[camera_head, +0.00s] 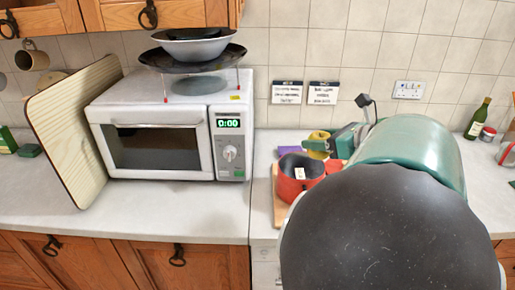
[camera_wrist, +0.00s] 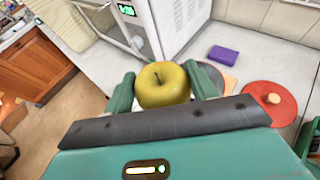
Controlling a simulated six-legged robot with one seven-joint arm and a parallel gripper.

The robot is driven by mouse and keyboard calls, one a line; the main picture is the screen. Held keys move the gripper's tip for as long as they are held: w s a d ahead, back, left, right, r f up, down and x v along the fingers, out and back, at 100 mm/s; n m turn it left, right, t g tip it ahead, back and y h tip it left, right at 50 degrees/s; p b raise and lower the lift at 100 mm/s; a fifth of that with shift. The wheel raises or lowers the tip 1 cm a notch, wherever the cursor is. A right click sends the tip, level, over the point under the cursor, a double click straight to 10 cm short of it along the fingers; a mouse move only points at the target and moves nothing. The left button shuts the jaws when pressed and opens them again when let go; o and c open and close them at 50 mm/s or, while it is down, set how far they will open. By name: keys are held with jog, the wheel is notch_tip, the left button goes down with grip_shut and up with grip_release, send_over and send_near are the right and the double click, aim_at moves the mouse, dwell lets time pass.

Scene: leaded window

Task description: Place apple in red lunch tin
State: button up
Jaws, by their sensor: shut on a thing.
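The yellow-green apple (camera_wrist: 163,86) sits between the two green fingers of my gripper (camera_wrist: 164,88) in the wrist view, with its stem facing up. My gripper is shut on it. In the head view the apple (camera_head: 318,142) shows above and behind a round red open container (camera_head: 298,185), which looks like the red lunch tin. This container has a dark inside and a small pale tag. I cannot tell the gap between apple and container. My arm hides part of the area to the right. The container is not clearly seen in the wrist view.
A red disc with a wooden knob, like a lid (camera_wrist: 268,104), lies at the right in the wrist view. A purple block (camera_head: 289,150) lies behind the container. A microwave (camera_head: 165,130) and leaning wooden board (camera_head: 72,130) stand left. The counter (camera_head: 120,208) before the microwave is clear.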

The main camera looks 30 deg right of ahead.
jog(key=w+f, duration=0.8)
jog(key=f, duration=0.2)
jog(key=shift+w+d+f, duration=0.25)
jog(key=shift+w+f, duration=0.15)
jog(key=shift+f, duration=0.1)
jog(key=shift+f, duration=0.35)
jog(key=shift+f, duration=0.15)
